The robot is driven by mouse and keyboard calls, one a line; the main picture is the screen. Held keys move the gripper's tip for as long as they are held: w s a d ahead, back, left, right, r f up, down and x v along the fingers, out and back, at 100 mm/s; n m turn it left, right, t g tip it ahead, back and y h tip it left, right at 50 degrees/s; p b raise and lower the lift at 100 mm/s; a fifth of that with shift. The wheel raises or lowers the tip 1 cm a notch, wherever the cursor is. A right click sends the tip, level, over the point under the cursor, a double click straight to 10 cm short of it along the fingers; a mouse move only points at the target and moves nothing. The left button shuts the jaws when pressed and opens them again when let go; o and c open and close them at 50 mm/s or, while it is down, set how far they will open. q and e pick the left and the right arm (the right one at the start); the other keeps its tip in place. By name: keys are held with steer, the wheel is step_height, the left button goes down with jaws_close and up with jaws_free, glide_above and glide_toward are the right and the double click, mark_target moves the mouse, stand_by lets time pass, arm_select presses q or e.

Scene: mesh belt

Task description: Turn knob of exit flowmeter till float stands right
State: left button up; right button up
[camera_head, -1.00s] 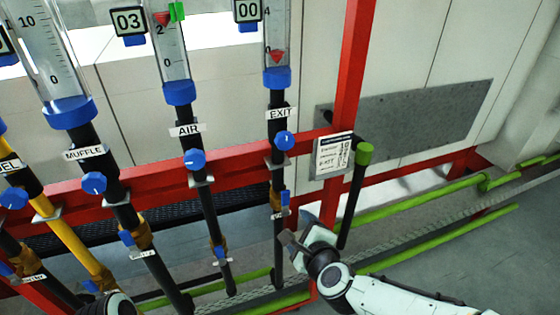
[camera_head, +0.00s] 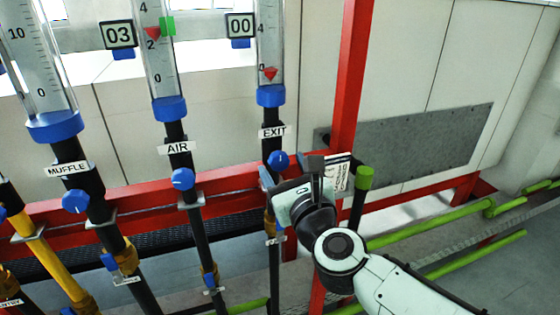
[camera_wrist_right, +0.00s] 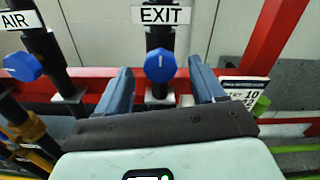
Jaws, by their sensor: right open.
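The exit flowmeter is a clear tube (camera_head: 270,45) with a red float (camera_head: 270,74) low in it, near the 0 mark, and a display (camera_head: 240,26) reading 00. Its blue knob (camera_head: 278,161) sits below the EXIT label (camera_head: 273,132). In the right wrist view the knob (camera_wrist_right: 160,66) shows between the fingers of my open right gripper (camera_wrist_right: 160,88), beyond them, with a gap on each side. In the head view my right gripper (camera_head: 283,180) is just below and beside the knob. My left gripper is not in view.
The AIR knob (camera_head: 183,179) and MUFFLE knob (camera_head: 76,201) stand to the left. A red post (camera_head: 352,75), a printed card (camera_head: 338,174) and a green-capped black lever (camera_head: 364,178) are close on the right. A red rail (camera_head: 225,181) runs behind the pipes.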

steer(key=shift+x, duration=1.45)
steer(key=c, duration=1.1)
